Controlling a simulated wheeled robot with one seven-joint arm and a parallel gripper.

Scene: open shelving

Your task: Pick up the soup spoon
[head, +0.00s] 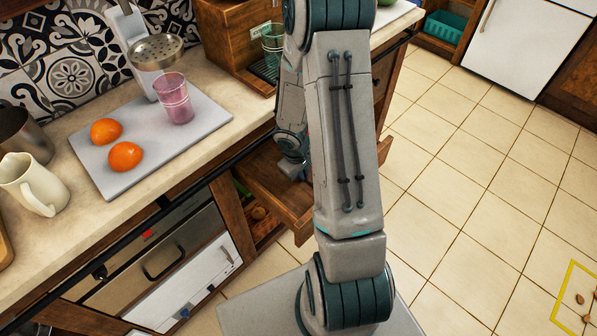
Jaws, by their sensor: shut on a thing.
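The soup spoon cannot be made out in the head view. An open wooden drawer (268,190) juts out under the counter, partly covered by my arm. The end of my arm reaches down at this drawer, behind my larger arm links. The fingers of my gripper are hidden there, and so is anything between them. Much of the drawer's inside is also hidden.
The counter holds a grey board (205,118) with two oranges (125,156) and a pink glass (174,98). A cream pitcher (32,184) stands at left; a metal skimmer (157,52) is behind. A wooden cabinet (228,45) stands beyond. The tiled floor (480,190) at right is largely clear.

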